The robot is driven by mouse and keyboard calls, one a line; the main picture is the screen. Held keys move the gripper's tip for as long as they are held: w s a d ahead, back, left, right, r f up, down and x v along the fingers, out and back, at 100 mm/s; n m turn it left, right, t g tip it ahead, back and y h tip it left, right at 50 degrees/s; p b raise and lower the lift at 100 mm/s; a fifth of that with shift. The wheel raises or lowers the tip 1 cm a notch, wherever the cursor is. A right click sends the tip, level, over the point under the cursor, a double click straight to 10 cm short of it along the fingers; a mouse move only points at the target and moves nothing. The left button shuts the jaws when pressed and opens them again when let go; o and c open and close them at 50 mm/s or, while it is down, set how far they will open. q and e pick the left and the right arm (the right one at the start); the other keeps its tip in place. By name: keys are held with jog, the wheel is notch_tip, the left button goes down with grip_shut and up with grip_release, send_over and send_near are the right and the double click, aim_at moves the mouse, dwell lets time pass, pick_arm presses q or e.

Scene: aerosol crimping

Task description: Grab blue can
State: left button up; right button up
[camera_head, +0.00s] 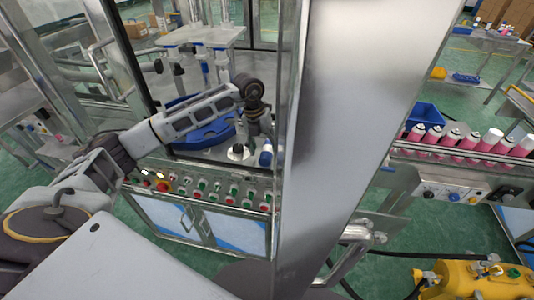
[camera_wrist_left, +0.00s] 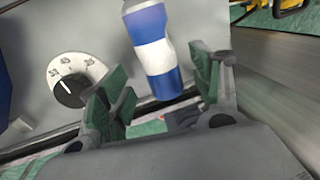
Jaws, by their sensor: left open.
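The blue can (camera_wrist_left: 160,52), blue with a white band, stands on a grey metal surface in the left wrist view. In the head view the can (camera_head: 265,154) is a small blue and white shape at the right end of the machine's worktop, beside the metal post. My left gripper (camera_wrist_left: 160,72) is open, with one green-padded finger on each side of the can's lower part in the picture. I cannot tell whether the pads touch it. In the head view my left gripper (camera_head: 257,118) is just above the can. My right gripper is not in view.
A wide metal post (camera_head: 345,120) rises close to the right of my left gripper. A dial (camera_wrist_left: 70,90) is left of the can. A blue ring-shaped part (camera_head: 200,132) sits on the worktop. Several pink cans (camera_head: 468,141) stand on a conveyor at the right.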

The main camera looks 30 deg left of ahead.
pick_arm(q)
jog(key=shift+d+f, duration=0.15)
jog(key=shift+f, duration=0.5)
jog(key=shift+d+f, duration=0.15)
jog(key=shift+f, duration=0.5)
jog(key=c, duration=1.1)
